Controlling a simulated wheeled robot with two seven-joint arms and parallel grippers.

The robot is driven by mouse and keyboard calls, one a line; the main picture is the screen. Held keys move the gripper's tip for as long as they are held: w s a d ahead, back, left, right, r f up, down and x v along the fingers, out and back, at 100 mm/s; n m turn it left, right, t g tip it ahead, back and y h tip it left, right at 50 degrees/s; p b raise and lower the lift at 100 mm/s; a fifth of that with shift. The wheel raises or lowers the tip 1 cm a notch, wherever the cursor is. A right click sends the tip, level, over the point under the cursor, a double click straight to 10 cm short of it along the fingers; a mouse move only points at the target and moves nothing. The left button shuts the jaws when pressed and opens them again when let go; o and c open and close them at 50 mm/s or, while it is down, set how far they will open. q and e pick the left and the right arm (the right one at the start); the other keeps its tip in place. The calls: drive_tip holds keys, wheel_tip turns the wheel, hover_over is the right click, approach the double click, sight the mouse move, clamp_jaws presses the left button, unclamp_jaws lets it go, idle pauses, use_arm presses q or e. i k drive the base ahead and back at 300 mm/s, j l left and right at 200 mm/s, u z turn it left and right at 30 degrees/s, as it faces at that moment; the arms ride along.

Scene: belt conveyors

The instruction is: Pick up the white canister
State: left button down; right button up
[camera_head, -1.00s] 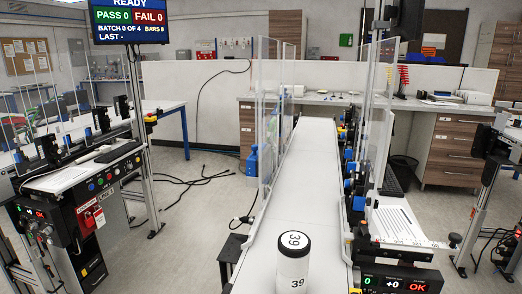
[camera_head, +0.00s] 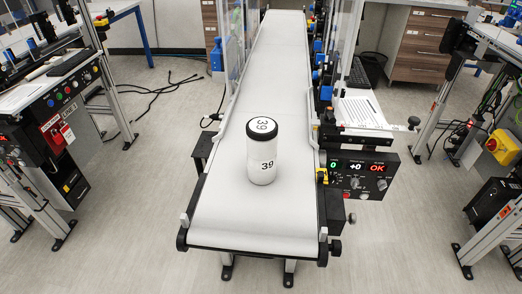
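The white canister (camera_head: 261,165) stands upright on the near part of the white belt conveyor (camera_head: 215,222). It has a black band around its top edge, and the number 39 shows on its lid and its side. Nothing touches it except the belt beneath. Neither of my grippers is in the camera_head view.
Clear side panels (camera_head: 233,45) line the belt farther back. A control box (camera_head: 358,178) with a lit display is fixed at the conveyor's right side. A machine panel (camera_head: 62,127) stands at the left. Grey floor is open on both sides of the conveyor's near end.

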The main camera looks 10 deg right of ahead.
sight(262, 132)
drive_tip(key=l+u, duration=0.15)
drive_tip(key=l, duration=0.7)
drive_tip(key=l+u, duration=0.1)
drive_tip(key=l, duration=0.75)
drive_tip(key=k+l+u, duration=0.15)
drive_tip(key=l, duration=0.7)
drive_tip(key=i+l+u, duration=0.1)
drive_tip(key=i+l, duration=0.25)
drive_tip(key=l, duration=0.3)
drive_tip(key=i+l+u, duration=0.15)
drive_tip(key=l, duration=0.2)
drive_tip(key=i+l, duration=0.15)
drive_tip(key=l, duration=0.2)
drive_tip(key=i+l+u, duration=0.15)
drive_tip(key=l, duration=0.2)
drive_tip(key=i+l, duration=0.15)
drive_tip(key=l, duration=0.2)
drive_tip(key=i+l+u, duration=0.15)
drive_tip(key=l, duration=0.2)
drive_tip(key=i+l, duration=0.1)
drive_tip(key=l, duration=0.3)
drive_tip(key=i+l, duration=0.2)
drive_tip(key=l, duration=0.15)
drive_tip(key=i+l+u, duration=0.1)
drive_tip(key=l, duration=0.2)
drive_tip(key=u, duration=2.4)
drive_tip(key=i+l+z, duration=0.1)
drive_tip(key=z, duration=0.2)
drive_tip(key=i+l+z, duration=0.1)
drive_tip(key=z, duration=0.25)
